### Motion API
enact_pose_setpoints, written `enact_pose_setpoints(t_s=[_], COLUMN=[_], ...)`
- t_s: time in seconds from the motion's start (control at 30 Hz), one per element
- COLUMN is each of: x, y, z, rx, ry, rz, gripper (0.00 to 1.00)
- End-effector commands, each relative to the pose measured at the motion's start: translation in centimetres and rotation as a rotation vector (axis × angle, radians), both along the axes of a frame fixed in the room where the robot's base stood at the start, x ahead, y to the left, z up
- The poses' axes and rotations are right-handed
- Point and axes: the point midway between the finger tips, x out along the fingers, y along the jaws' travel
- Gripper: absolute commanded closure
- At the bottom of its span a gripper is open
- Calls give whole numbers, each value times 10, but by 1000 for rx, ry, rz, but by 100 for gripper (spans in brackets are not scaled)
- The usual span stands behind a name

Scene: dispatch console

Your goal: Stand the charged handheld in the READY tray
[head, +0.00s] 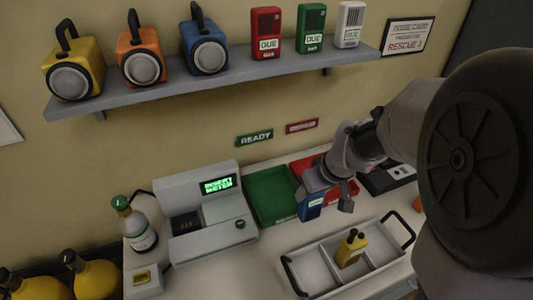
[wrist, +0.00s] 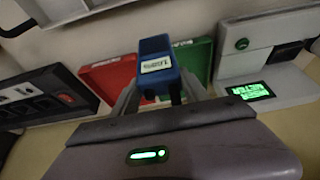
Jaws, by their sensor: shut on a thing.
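My gripper (head: 330,197) is shut on a blue handheld (head: 311,207), held up in front of the trays. In the wrist view the blue handheld (wrist: 156,58), with a pale label, sits between the two fingers. The empty-looking green tray (head: 270,195) lies left of my gripper, below the green READY sign (head: 254,138). The red tray (head: 338,192) is partly hidden behind my arm. I cannot tell any charge level from the handhelds.
A grey meter (head: 200,240) with a lit green screen stands left of the green tray. A bottle (head: 138,228) is at the desk's left. A dark unit (wrist: 45,100) with slots shows in the wrist view. A shelf (head: 230,77) with lamps and boxes hangs above.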

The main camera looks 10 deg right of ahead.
Motion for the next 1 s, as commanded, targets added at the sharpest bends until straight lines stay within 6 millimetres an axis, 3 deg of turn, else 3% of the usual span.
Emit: enact_pose_setpoints(t_s=[0.2, 0.4, 0.6, 0.77, 1.0], x=[45, 74, 91, 90, 90], y=[32, 53, 65, 64, 64], z=[-5, -9, -11, -48, -46], rx=[-1, -1, 0, 0, 0], ry=[0, -1, -2, 1, -1], rz=[6, 2, 2, -1, -1], gripper=[100, 100, 100, 100, 100])
